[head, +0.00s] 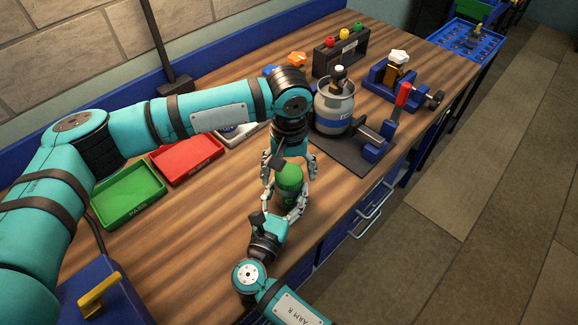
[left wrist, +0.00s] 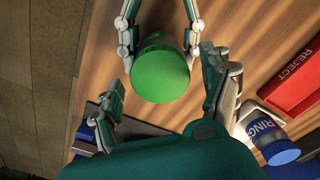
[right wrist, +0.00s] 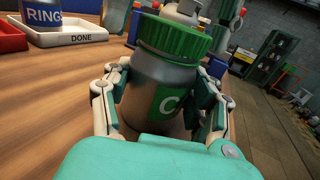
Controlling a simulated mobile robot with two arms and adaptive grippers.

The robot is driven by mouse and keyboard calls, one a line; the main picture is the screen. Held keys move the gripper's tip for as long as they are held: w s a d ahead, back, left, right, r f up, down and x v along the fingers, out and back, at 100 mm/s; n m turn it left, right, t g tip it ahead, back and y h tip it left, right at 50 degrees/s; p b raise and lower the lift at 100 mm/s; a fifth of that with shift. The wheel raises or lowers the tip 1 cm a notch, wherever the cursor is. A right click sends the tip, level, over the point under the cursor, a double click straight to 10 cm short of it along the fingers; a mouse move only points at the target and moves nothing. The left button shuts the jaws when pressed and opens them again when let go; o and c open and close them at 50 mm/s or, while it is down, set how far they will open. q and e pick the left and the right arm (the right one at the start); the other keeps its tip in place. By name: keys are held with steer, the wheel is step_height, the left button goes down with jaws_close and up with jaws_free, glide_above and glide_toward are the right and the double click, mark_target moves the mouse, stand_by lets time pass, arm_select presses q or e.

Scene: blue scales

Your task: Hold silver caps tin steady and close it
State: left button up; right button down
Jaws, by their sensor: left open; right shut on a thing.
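The tin has a grey-silver body (right wrist: 160,90) with a green label showing a "C" and a ribbed green lid (head: 289,178). It stands upright on the wooden bench, with the lid on top of its mouth; I cannot tell how tightly it sits. My right gripper (head: 284,208) is shut on the tin's body from the near side. My left gripper (head: 291,170) points down from above, open, its fingers spread on either side of the lid. In the left wrist view the round green lid (left wrist: 160,75) lies between those fingers, with gaps beside it.
A green tray (head: 128,194) and a red REJECT tray (head: 186,158) lie to the left. A RING tin (right wrist: 42,14) with a blue lid stands in the white DONE tray (right wrist: 65,35). A grey canister (head: 334,108) stands on a dark mat behind. The bench's front edge is close on the right.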

arm_select(q)
steer(key=c, duration=1.2)
steer(key=m, duration=0.5)
steer(key=shift+c, duration=0.2)
steer(key=m, duration=0.4)
steer(key=shift+m, duration=0.3)
steer(key=m, duration=0.4)
steer(key=shift+a, duration=0.1)
steer(key=m, duration=0.4)
steer(key=shift+m, duration=0.4)
steer(key=o, duration=1.3)
steer(key=shift+o, duration=0.2)
step_height(320, 180, up, 12)
